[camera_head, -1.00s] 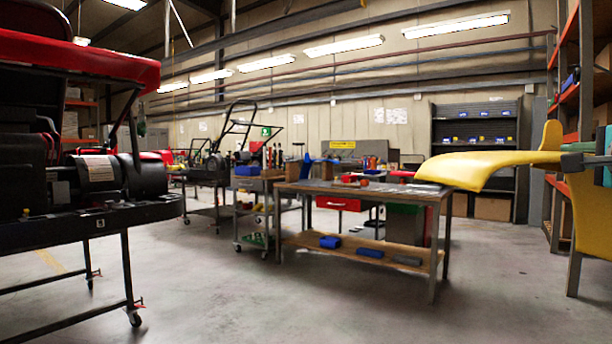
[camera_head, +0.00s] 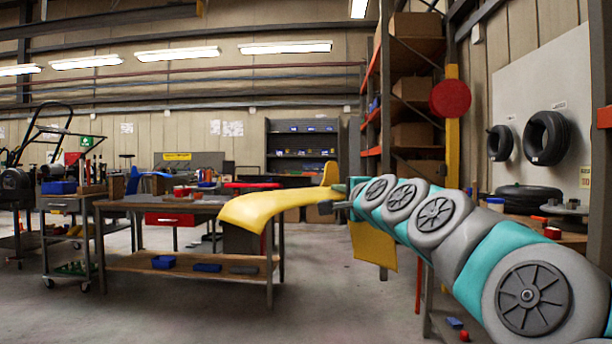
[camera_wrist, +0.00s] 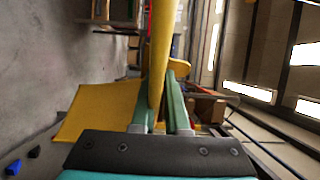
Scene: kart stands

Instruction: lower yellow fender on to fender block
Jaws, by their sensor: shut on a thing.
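The yellow fender (camera_head: 275,206) is a long curved piece, held in the air in front of a workbench, its drooping end to the left and a small upright tip at its right end. My gripper (camera_head: 343,204) is shut on it near the right end. In the wrist view the fender (camera_wrist: 160,50) runs between the two green fingers of my gripper (camera_wrist: 162,118). A flat yellow panel (camera_head: 373,245) hangs below my gripper; whether it is part of the fender is unclear. I cannot pick out the fender block.
The workbench (camera_head: 190,208) carries small items, with blue bins (camera_head: 164,262) on its lower shelf. A tool cart (camera_head: 65,232) stands to its left. An orange rack (camera_head: 385,90) and a wall with tyres (camera_head: 546,138) are at right. The floor in front is clear.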

